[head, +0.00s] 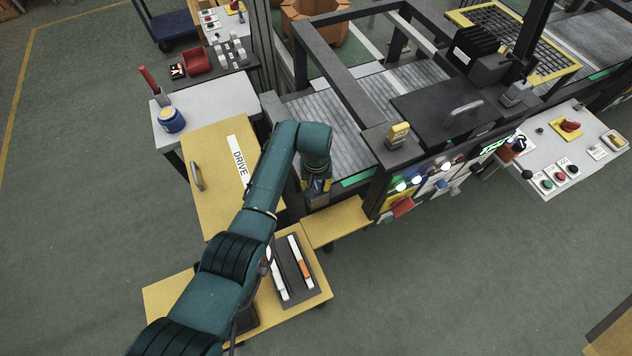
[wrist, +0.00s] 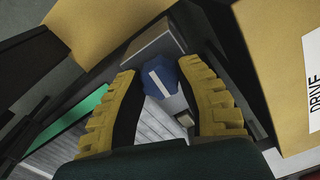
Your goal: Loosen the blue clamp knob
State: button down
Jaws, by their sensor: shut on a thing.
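The blue clamp knob (wrist: 171,88) is a faceted blue piece with a white bar across its face. In the wrist view it sits between the two yellow ribbed fingers of my gripper (wrist: 160,68). The gripper is shut on the knob, with the right finger close against its side. A grey block lies just behind the knob. In the head view my gripper (head: 318,188) points down beside the conveyor frame's near left corner, and the knob is hidden there.
A yellow cabinet marked DRIVE (head: 212,165) stands left of the gripper. A yellow shelf (head: 337,222) lies just below it, and the dark conveyor frame (head: 335,75) rises behind. A blue pot (head: 171,120) stands on the left table.

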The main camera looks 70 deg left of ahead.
jog(key=n+p, duration=0.1)
jog(key=n, duration=0.3)
jog(key=shift+d+f+n, duration=0.1)
jog(key=shift+n, duration=0.2)
jog(key=n+p, duration=0.1)
jog(key=n, duration=0.3)
jog(key=shift+n, duration=0.3)
jog(key=n, duration=0.4)
jog(key=shift+f+n, duration=0.1)
jog(key=shift+n, duration=0.2)
jog(key=shift+n+p, duration=0.35)
jog(key=shift+n, duration=1.85)
jog(key=c, duration=0.6)
grip_release()
jog(key=shift+r, duration=0.2)
